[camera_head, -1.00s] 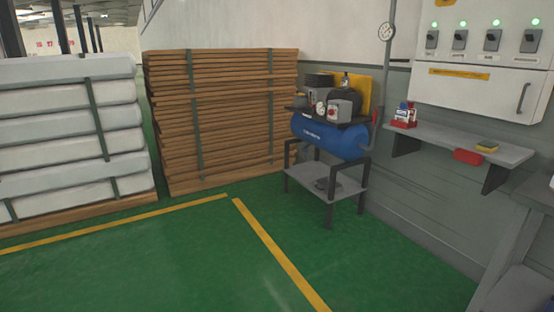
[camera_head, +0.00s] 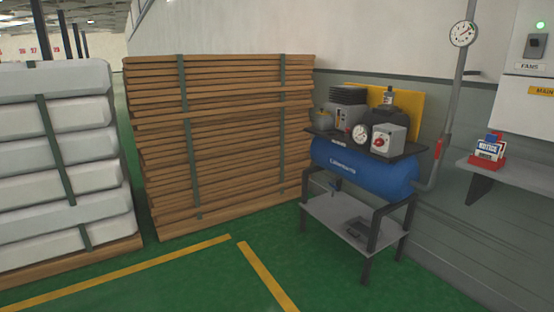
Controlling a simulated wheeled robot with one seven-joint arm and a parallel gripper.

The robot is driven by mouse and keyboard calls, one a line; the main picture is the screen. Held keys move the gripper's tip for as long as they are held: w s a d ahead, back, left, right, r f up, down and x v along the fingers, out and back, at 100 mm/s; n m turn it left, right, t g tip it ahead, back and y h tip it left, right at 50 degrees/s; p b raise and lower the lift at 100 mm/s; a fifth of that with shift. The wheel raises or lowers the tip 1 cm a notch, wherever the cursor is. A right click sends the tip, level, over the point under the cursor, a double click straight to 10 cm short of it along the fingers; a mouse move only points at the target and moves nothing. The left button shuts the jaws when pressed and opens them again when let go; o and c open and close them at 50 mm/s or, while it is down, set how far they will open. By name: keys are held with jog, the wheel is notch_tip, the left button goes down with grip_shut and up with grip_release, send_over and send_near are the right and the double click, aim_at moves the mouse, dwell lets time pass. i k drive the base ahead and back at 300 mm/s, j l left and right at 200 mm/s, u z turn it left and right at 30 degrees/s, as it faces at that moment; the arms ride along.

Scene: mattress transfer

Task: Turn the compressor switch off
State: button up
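The compressor (camera_head: 362,170) has a blue horizontal tank on a dark stand, right of centre in the head view. On its top plate a grey switch box (camera_head: 391,136) with a red knob (camera_head: 379,142) faces me. I cannot tell the knob's setting at this size. A round white gauge (camera_head: 360,134) sits just left of the switch box. My gripper is not in view.
A tall stack of strapped wooden boards (camera_head: 222,140) stands left of the compressor, and strapped white mattresses (camera_head: 58,160) stand at far left. A wall shelf (camera_head: 482,168) holding a notice holder (camera_head: 489,150) juts out at right. Green floor (camera_head: 325,285) in front is clear.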

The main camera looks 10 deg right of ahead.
aim_at(379, 142)
jog(key=i+z, duration=0.15)
jog(key=i, duration=0.3)
jog(key=i+j+z, duration=0.2)
jog(key=i, duration=0.2)
jog(key=i+j+z, duration=0.15)
jog(key=i, duration=0.25)
jog(key=i+j+z, duration=0.15)
jog(key=i, duration=0.3)
jog(key=i+j+z, duration=0.55)
jog(key=i+j, duration=0.05)
jog(key=i, duration=0.1)
